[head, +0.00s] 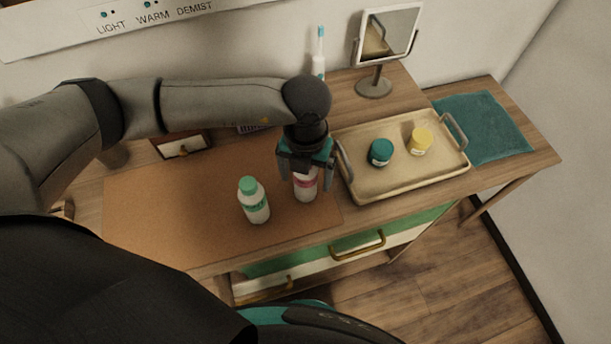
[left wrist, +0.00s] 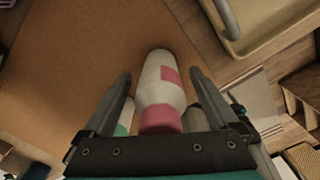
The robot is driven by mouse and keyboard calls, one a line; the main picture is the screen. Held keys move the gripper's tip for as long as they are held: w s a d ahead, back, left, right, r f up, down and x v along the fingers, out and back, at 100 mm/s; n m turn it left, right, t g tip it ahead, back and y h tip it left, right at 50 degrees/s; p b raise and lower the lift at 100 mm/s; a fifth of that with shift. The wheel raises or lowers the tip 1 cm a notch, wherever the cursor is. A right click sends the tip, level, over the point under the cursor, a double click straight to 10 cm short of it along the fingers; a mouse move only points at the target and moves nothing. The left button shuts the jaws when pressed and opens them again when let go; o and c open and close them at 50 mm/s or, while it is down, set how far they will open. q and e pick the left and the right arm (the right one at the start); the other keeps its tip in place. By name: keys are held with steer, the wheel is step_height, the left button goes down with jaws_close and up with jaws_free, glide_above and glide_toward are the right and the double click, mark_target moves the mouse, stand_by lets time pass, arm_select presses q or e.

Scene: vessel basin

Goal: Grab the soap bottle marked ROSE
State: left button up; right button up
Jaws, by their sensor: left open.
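A white soap bottle with a pink cap and pink label (head: 305,186) stands on the brown mat, left of the tray. Its label wording cannot be read. My left gripper (head: 304,184) is open above it, with a finger on each side of the bottle. In the left wrist view the pink-capped bottle (left wrist: 161,92) lies between the two open fingers (left wrist: 160,92). A second white bottle with a green cap (head: 254,201) stands to its left on the mat; a bit of its green shows beside the left finger in the wrist view. My right gripper is not in view.
A beige tray (head: 365,192) with grey handles holds a teal jar (head: 381,152) and a yellow jar (head: 420,141). A mirror (head: 375,84), a toothbrush (head: 319,56) and a small box (head: 181,146) stand behind. A teal towel (head: 487,126) lies right. The mat's left part (head: 170,215) is clear.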

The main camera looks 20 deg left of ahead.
arm_select(q)
steer(key=shift+f, duration=0.1)
jaws_close()
stand_by(0.8)
